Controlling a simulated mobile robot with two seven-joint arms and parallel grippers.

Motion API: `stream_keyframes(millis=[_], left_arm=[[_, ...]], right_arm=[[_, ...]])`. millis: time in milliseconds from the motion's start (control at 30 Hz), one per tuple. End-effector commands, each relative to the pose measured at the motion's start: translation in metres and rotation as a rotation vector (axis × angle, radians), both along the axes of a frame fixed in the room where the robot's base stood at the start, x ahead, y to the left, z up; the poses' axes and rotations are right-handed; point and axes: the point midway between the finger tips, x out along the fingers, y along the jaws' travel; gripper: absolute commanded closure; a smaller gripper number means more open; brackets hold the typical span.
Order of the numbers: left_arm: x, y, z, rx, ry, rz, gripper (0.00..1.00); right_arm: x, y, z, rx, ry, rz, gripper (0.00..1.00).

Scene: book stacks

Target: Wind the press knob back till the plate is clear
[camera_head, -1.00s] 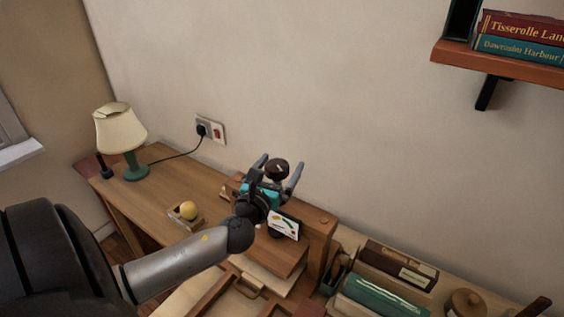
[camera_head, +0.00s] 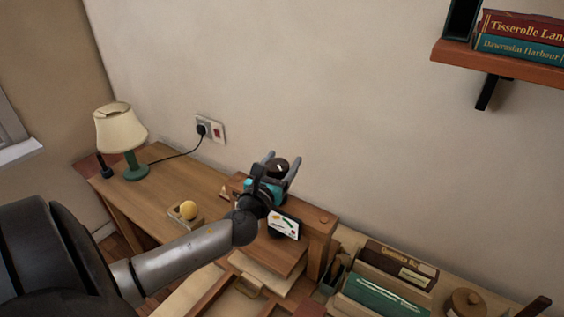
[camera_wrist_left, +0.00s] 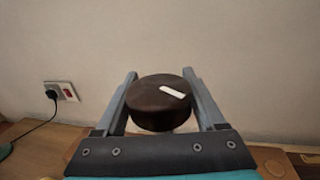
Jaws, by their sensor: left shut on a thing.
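The press knob (camera_head: 279,167) is a dark round knob with a short white mark, standing above the wooden crossbeam of the press (camera_head: 319,222). In the left wrist view the knob (camera_wrist_left: 158,108) sits between two grey fingers, its white mark toward the upper right. My left gripper (camera_head: 281,160) is shut on the knob, one finger on each side. A flat wooden board (camera_head: 283,256) lies below the crossbeam. My arm hides the press's left part, and I cannot see the gap under the plate. My right gripper is not in view.
A cream lamp (camera_head: 121,130) and a small tray with a yellow ball (camera_head: 188,210) stand left on the desk. A small white card (camera_head: 284,225) shows in front of the beam. Books (camera_head: 382,294) and a round wooden lidded pot (camera_head: 466,302) are at the right.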

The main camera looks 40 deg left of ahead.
Motion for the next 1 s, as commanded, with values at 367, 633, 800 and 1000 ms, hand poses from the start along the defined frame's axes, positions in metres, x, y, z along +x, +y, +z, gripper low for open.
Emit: stream_keyframes(millis=[367,633,800,1000], left_arm=[[0.0,0.0,0.0,-0.001,0.0,0.002,0.84],[0.0,0.001,0.002,-0.006,-0.002,0.075,0.84],[-0.002,0.004,0.003,-0.007,-0.001,0.181,0.84],[-0.004,0.007,0.002,-0.005,-0.001,0.317,0.84]], right_arm=[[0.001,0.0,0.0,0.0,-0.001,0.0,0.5],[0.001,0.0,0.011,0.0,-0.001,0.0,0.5],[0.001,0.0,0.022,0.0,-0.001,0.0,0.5],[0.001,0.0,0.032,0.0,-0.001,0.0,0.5]])
